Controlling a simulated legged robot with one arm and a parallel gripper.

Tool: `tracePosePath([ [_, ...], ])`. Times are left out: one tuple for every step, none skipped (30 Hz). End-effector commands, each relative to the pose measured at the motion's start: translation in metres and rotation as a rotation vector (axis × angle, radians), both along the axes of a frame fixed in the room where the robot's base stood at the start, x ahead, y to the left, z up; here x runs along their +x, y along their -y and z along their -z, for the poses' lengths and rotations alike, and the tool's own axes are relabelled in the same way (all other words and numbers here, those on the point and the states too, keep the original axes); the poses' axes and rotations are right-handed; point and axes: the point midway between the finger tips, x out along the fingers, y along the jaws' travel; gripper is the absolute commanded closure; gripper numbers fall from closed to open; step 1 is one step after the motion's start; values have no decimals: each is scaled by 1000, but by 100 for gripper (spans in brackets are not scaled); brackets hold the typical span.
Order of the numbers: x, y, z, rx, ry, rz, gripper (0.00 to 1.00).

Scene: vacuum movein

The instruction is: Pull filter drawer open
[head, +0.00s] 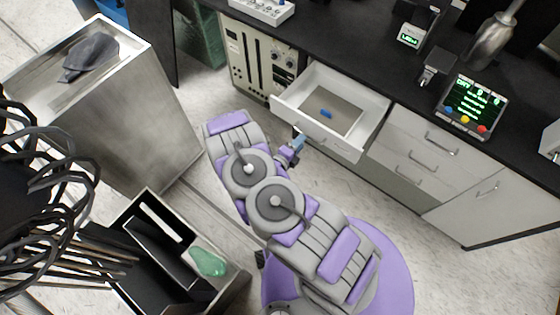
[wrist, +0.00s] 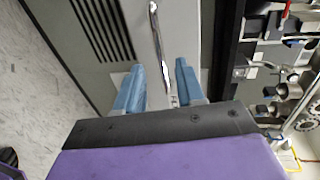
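A white drawer (head: 362,156) stands pulled out from the cabinet below the black counter in the head view. Inside it lie a flat grey-brown panel and a small blue item (head: 326,114). My gripper (head: 297,143) is low in front of the left part of the drawer front. In the wrist view, its two blue fingers (wrist: 158,85) are apart, with a gap between them. A chrome bar handle (wrist: 156,40) on a pale front runs down toward that gap. I cannot tell whether the fingers touch it.
Closed drawers (head: 425,140) stand right of the open one. A beige instrument panel (head: 262,62) is at its left. A metal cart (head: 130,120) and an open dark bin (head: 160,250) with a green item stand at left. Pale floor is clear at right.

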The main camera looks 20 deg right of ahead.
Motion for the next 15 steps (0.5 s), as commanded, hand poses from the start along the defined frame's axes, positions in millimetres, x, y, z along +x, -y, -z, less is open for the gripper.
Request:
tracePosePath([
  [-5,-8,-2,0,0,-4,62],
  [-8,-12,-3,0,0,-4,62],
  [-12,-17,-4,1,-1,-4,62],
  [-14,-20,-5,1,-1,-4,62],
  [-17,-23,-6,0,-2,-3,62],
  [-21,-28,-7,0,-2,-3,62],
  [-24,-32,-8,0,-2,-4,62],
  [-27,-35,-9,-1,-2,-5,62],
  [-30,-40,-10,-1,-2,-5,62],
  [-33,-43,-11,0,-1,-5,62],
  [-35,-47,-12,0,-1,-5,62],
  [-39,-51,-13,0,-2,-3,62],
  [-42,-55,-14,0,-2,-4,62],
  [-45,-58,-15,1,-2,-4,62],
  [-48,-63,-16,1,-1,-4,62],
])
